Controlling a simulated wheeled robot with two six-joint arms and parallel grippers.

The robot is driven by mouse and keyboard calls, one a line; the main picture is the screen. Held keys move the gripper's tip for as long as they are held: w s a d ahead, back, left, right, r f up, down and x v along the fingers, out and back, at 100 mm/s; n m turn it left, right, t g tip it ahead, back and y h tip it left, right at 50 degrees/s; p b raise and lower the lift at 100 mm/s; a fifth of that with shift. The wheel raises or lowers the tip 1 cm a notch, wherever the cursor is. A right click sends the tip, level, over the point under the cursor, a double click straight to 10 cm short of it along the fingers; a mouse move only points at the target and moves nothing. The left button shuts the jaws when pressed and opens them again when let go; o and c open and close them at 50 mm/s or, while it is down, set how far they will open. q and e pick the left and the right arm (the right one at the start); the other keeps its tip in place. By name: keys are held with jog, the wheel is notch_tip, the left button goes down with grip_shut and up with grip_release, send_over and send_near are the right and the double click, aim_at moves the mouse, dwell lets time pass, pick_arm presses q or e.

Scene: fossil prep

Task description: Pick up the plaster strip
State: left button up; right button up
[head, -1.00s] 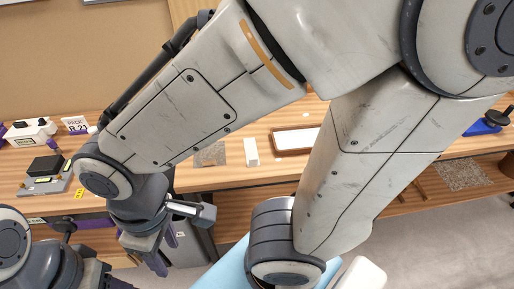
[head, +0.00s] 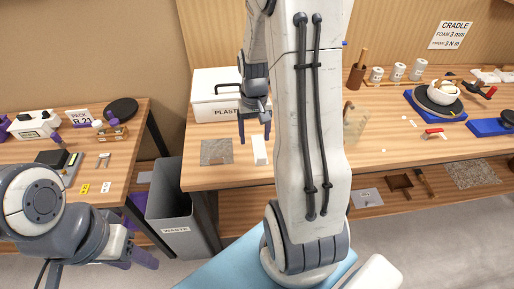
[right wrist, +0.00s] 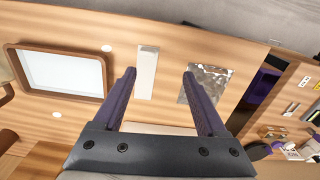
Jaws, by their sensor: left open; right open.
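The plaster strip, taken to be the narrow white piece (head: 259,149), lies flat on the wooden table near its front edge. It also shows in the right wrist view (right wrist: 147,72), between the two finger lines and closer to the left finger. My right gripper (head: 254,138) is open and empty, with its fingers pointing down above the table by the strip. It appears apart from the strip. My left gripper (head: 137,258) is open and empty at the lower left, away from the table top.
A grey textured square (head: 216,152) lies left of the strip. A white box marked PLASTER (head: 205,103) stands behind. A wood-framed tray (right wrist: 103,72) lies beside the strip in the right wrist view. A waste bin (head: 180,222) stands in the gap between tables.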

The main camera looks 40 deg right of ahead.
aim_at(262, 155)
jog(key=d, duration=0.1)
jog(key=d+f, duration=0.1)
jog(key=d, duration=0.1)
jog(key=shift+s+f+m, duration=0.3)
jog(key=shift+s+m, duration=0.05)
jog(key=shift+m, duration=0.05)
notch_tip(262, 155, down, 4)
jog(key=shift+r+p, duration=0.15)
jog(key=shift+p, duration=0.25)
jog(key=shift+f, duration=0.55)
jog(key=f, duration=0.1)
jog(key=f+p, duration=0.2)
jog(key=f, duration=0.1)
jog(key=shift+a, duration=0.3)
jog(key=shift+w+f, duration=0.1)
jog(key=shift+f, duration=0.45)
grip_shut()
